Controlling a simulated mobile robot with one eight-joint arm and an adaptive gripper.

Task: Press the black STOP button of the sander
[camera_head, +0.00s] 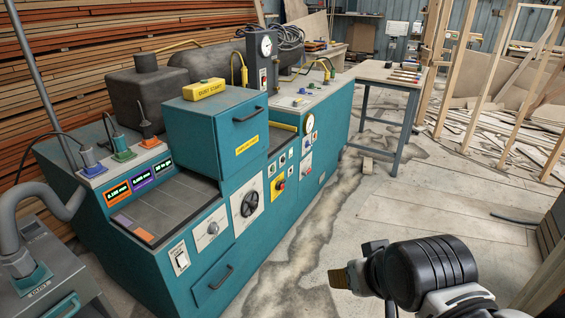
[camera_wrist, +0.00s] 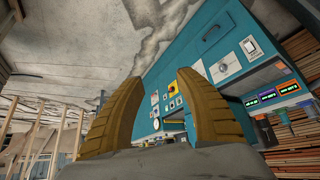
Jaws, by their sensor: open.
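The sander is a long teal machine (camera_head: 235,185) at the left and middle of the head view; it also shows in the wrist view (camera_wrist: 200,50), tilted. Its front has small button plates (camera_head: 271,170), a yellow plate with a red button (camera_head: 278,186), and a large black rotary knob (camera_head: 249,204). Which small button is the black STOP button is too small to tell. My gripper (camera_head: 340,278) is in the free space right of the machine, apart from it. In the wrist view its brown fingers (camera_wrist: 160,100) are spread with nothing between them.
A yellow labelled box (camera_head: 204,88) sits on the machine's upper cabinet. A drawer handle (camera_head: 221,277) juts from the lower front. A workbench (camera_head: 385,75) stands behind, with wooden posts (camera_head: 480,80) at the right. The floor (camera_head: 400,205) beside the machine is mostly clear.

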